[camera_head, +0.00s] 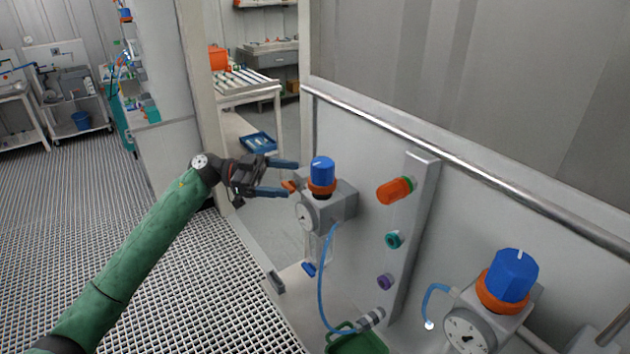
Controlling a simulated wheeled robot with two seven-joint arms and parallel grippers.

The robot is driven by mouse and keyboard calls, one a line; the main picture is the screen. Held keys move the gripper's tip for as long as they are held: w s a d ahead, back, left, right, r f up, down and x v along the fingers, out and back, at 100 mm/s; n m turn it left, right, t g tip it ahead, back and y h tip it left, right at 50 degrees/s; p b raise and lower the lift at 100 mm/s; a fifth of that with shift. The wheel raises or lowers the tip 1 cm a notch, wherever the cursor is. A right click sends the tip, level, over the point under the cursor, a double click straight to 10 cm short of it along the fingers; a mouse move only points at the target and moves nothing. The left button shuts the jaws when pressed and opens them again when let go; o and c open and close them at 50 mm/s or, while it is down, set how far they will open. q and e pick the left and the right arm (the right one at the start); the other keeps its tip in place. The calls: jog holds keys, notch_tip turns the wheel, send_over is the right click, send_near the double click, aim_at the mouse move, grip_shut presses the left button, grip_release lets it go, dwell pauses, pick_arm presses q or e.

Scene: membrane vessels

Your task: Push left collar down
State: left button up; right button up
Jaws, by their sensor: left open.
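The left regulator (338,205) is a grey block on the panel with a round gauge. On top it has a blue knob (322,170) with an orange collar (322,187) around its base. My left gripper (292,178) is open, with its two blue-tipped fingers pointing right toward the knob and collar. It is just left of them and holds nothing; whether a fingertip touches the regulator I cannot tell. A second regulator at the lower right has a blue knob (513,275) and an orange collar (502,296). My right gripper is not in view.
A grey upright strip (413,235) carries an orange knob (396,190), a teal fitting (394,240) and a purple fitting (385,281). A blue tube (322,290) hangs below the left regulator toward a green container (356,342). A metal rail (450,158) runs above.

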aim_at(315, 182)
pick_arm(q)
jog(key=shift+n, duration=0.6)
jog(key=d+p, duration=0.1)
jog(key=d, duration=0.1)
jog(key=d+p, duration=0.2)
jog(key=d, duration=0.1)
jog(key=shift+s+d, duration=0.35)
jog(key=shift+s, duration=0.05)
jog(key=shift+s+d+p, duration=0.15)
jog(key=shift+d+p, duration=0.15)
jog(key=shift+d, duration=0.7)
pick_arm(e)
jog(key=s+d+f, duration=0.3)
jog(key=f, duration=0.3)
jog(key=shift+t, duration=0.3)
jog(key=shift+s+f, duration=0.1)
